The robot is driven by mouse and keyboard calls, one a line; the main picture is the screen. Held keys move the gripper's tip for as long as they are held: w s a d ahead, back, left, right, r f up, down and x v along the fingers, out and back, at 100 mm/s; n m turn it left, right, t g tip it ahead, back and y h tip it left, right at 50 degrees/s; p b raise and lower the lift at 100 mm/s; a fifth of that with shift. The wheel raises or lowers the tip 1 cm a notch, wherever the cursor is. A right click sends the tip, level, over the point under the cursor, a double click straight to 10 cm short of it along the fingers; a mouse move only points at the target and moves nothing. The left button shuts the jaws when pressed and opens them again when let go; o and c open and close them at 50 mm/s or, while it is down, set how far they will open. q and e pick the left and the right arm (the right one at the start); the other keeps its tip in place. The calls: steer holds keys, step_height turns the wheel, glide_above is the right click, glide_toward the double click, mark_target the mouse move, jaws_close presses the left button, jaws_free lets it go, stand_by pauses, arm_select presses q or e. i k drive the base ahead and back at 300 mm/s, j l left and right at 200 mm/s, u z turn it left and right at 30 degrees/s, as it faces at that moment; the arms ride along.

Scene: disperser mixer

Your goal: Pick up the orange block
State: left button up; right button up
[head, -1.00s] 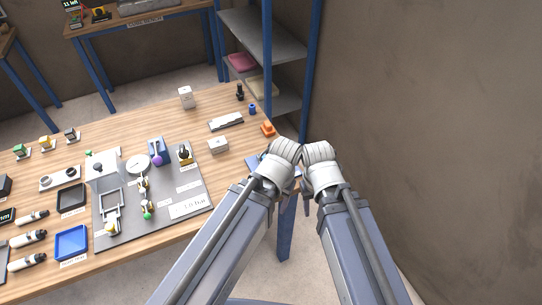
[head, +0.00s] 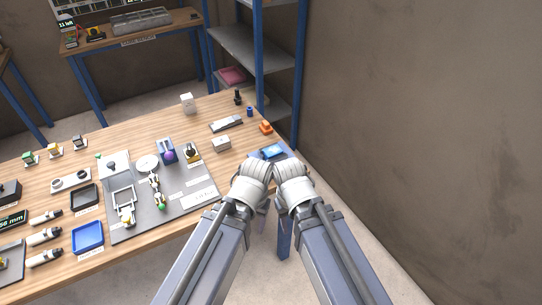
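The orange block (head: 266,128) sits near the right end of the wooden table, close to its edge, in the head view. It looks small, with a stepped top. My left gripper (head: 262,222) and my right gripper (head: 284,212) are mostly hidden behind my own wrists and forearms, at the table's near right corner. Both wrists are close together, nearer to me than the block and apart from it. I cannot make out whether the fingers are open or shut, and I see nothing held.
A blue-screened device (head: 272,151) lies between the block and my wrists. A small blue cylinder (head: 250,112), a black object (head: 238,97) and a white box (head: 222,143) stand near the block. A blue-posted shelf (head: 258,50) rises behind, and a wall is on the right.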

mark_target(265, 128)
steer(key=i+l, duration=0.2)
steer(key=i, duration=0.45)
steer(key=i+l+z, duration=0.15)
steer(key=i, duration=0.5)
